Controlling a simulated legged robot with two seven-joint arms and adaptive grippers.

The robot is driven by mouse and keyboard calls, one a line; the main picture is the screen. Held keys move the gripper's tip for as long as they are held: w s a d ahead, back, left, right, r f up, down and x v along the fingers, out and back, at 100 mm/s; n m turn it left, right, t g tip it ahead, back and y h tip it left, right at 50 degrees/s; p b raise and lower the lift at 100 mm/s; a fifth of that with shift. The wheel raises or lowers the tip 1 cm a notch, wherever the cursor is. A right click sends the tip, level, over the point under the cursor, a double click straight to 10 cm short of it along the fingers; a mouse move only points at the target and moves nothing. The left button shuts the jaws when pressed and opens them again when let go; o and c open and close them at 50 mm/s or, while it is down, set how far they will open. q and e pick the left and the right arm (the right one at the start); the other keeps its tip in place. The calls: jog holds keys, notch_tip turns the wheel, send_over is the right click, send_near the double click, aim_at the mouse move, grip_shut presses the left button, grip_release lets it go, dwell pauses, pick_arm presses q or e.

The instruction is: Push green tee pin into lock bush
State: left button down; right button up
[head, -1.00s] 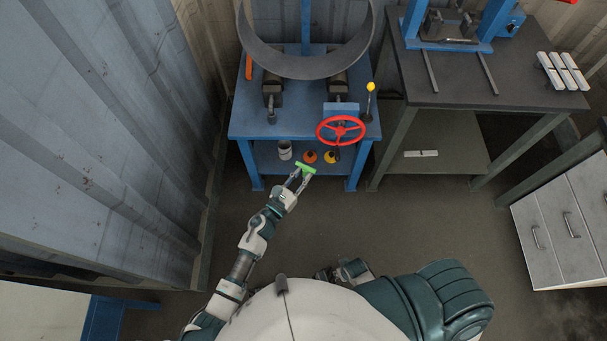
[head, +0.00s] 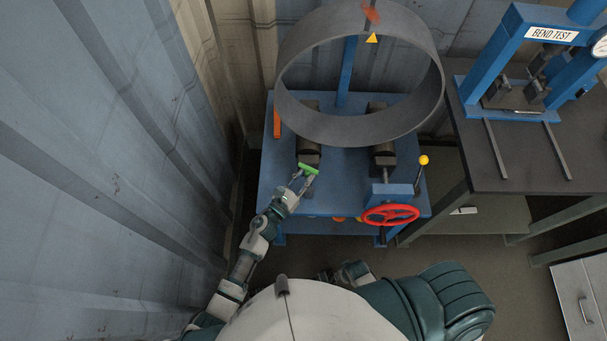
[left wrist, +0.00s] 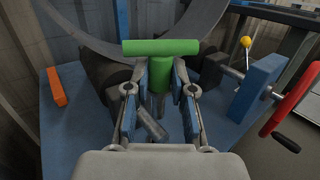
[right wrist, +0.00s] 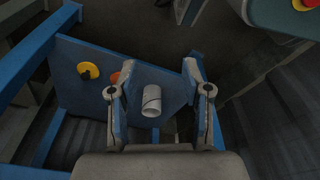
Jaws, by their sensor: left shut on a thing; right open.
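The green tee pin (head: 309,168) is in my left gripper (head: 304,178), over the front left of the blue bench. In the left wrist view the pin's crossbar (left wrist: 160,47) lies level beyond the fingertips, and its stem is clasped between them. A tilted grey cylinder (left wrist: 150,124) shows below, between the fingers; I cannot tell whether it is the lock bush. A dark roller (head: 308,150) stands just behind the pin.
A large grey ring (head: 420,105) rests on the rollers behind the pin. A red handwheel (head: 390,215) and yellow-knobbed lever (head: 423,160) are at the bench's right. An orange bar (head: 277,123) lies at the left.

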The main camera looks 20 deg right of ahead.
pick_arm(q)
jog(key=shift+w+d, duration=0.1)
jog(key=shift+w, duration=0.15)
jog(key=shift+s+d+r, duration=0.15)
jog(key=shift+d, duration=0.15)
jog(key=shift+a+r, duration=0.1)
jog(key=shift+a, duration=0.1)
jog(key=shift+a+m+g+h, duration=0.1)
jog(key=shift+m+g+h, duration=0.2)
jog(key=shift+g, duration=0.1)
notch_tip(320, 180, down, 3)
jog(key=b, duration=0.2)
jog(key=shift+r+b, duration=0.15)
jog(key=shift+b, duration=0.15)
notch_tip(320, 180, down, 2)
jog(key=shift+a+f+b, duration=0.1)
jog(key=shift+f+b, duration=0.05)
jog(key=shift+b, duration=1)
jog(key=shift+f+b, duration=0.35)
pick_arm(e)
notch_tip(320, 180, up, 15)
jog(key=w, duration=0.2)
jog(key=shift+w+t, duration=0.3)
jog(key=shift+w, duration=0.05)
jog(key=shift+d+f, duration=0.1)
jog(key=shift+f, duration=0.05)
